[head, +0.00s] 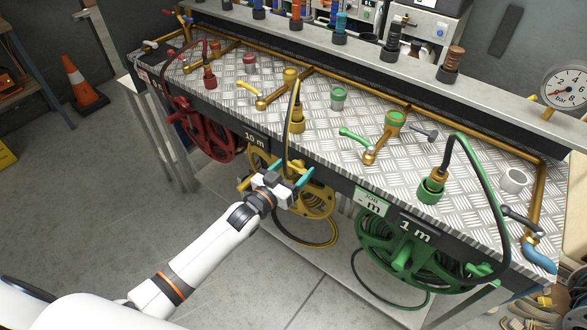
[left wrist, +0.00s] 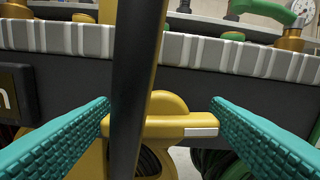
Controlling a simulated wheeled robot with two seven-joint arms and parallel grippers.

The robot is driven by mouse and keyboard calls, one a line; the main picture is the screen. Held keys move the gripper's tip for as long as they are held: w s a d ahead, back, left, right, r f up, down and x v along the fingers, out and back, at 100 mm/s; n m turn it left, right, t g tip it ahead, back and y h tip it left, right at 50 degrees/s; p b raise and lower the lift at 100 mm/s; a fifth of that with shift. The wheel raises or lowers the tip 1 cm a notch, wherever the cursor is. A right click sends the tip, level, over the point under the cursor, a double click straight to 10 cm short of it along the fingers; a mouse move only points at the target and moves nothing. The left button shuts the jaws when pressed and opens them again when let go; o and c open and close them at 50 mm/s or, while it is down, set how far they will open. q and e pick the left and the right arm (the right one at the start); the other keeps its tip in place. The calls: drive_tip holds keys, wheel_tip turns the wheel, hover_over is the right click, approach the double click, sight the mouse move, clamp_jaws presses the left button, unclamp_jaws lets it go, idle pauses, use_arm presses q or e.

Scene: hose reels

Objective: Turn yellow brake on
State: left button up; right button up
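The yellow hose reel (head: 318,201) hangs under the bench edge by the "10 m" sign. My left gripper (head: 292,167) is in front of its upper part, with teal fingers spread. In the left wrist view, a yellow lever (left wrist: 165,127) with a pale strip at its right end lies crosswise between the open fingers (left wrist: 162,106). It looks like the brake. Its right end is close to the right fingertip; I cannot tell whether they touch. The black hose (left wrist: 137,75) runs down in front of the lever's left part. My right gripper is in neither view.
The red reel (head: 203,128) hangs to the left and the green reel (head: 408,249) to the right. The metal bench top (head: 320,125) with valves and hose fittings lies above. An orange cone (head: 83,85) stands at the left. The floor in front is clear.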

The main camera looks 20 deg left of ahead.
use_arm(q)
drive_tip(key=c, duration=0.5)
drive_tip(key=shift+m, duration=0.8)
drive_tip(key=o, duration=1)
drive_tip(key=shift+c, duration=0.2)
drive_tip(key=shift+s, duration=0.1)
drive_tip(key=v, duration=1.2)
